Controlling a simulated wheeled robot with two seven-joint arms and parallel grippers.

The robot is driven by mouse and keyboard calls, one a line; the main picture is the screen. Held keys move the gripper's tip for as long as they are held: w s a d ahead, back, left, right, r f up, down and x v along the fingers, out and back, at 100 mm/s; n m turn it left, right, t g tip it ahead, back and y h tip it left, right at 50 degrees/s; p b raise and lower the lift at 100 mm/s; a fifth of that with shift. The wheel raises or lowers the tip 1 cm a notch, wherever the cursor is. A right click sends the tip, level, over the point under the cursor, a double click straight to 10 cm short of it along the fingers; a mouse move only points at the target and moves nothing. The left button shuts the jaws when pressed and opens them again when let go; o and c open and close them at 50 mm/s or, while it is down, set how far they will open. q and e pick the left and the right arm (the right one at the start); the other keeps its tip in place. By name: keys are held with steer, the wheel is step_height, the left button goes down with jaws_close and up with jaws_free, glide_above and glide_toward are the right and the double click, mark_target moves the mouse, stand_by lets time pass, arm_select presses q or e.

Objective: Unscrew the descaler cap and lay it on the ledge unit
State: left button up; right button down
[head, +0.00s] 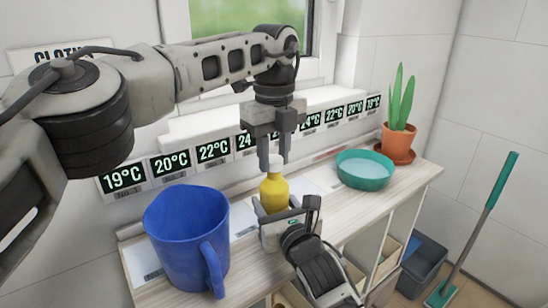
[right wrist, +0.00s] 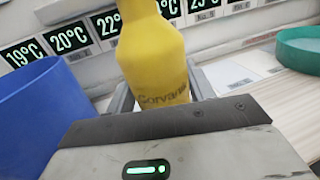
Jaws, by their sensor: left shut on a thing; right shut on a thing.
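The yellow descaler bottle (head: 273,193) stands upright at the ledge unit (head: 337,207), which has a pale wooden top. It also fills the middle of the right wrist view (right wrist: 153,62), with its top out of frame. Its white cap (head: 276,164) shows at the top, between the fingers of my left gripper (head: 274,158), which comes from above and is shut on it. The head view does not show whether the cap is still joined to the bottle. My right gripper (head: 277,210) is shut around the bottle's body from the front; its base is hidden.
A big blue jug (head: 188,240) stands left of the bottle. A teal bowl (head: 364,170) and a potted plant (head: 398,143) stand to the right. Temperature labels line the wall behind. A grey bin (head: 422,268) is on the floor.

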mark_target(274, 159)
arm_select(q)
steer(key=shift+r, duration=0.3)
arm_select(e)
steer(key=shift+f, duration=0.1)
arm_select(q)
steer(key=shift+r, duration=0.1)
steer(key=shift+r, duration=1.9)
arm_select(e)
steer(key=shift+c, duration=2.3)
jaws_free()
